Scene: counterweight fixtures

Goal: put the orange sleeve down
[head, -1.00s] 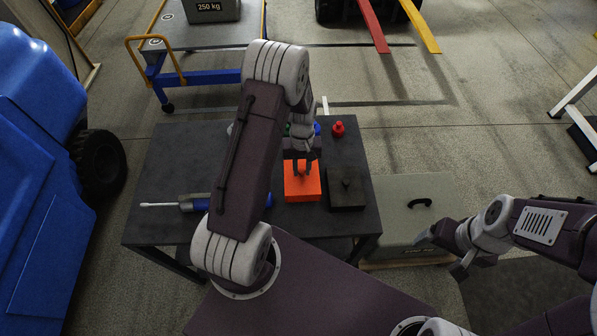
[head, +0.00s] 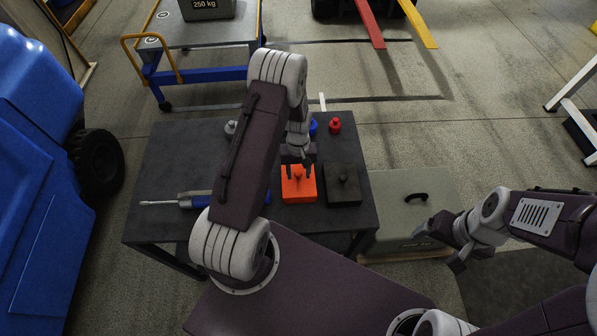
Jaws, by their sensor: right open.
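The orange sleeve (head: 299,193), a square block with a small knob on top, sits on the dark table (head: 165,160), left of a similar black block (head: 343,190). My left gripper (head: 299,171) points down over the sleeve. Its fingers are apart on either side of the knob, and I see no grip on it. My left arm hides part of the table. My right gripper (head: 436,250) is open and empty, off the table's right side, over a grey-green case (head: 400,190).
A screwdriver (head: 175,203) lies at the table's left, partly behind my arm. Red (head: 335,126), blue (head: 314,127) and grey (head: 231,129) knobbed pieces stand at the back. A blue cart (head: 205,77) with a 250 kg weight (head: 207,8) stands beyond.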

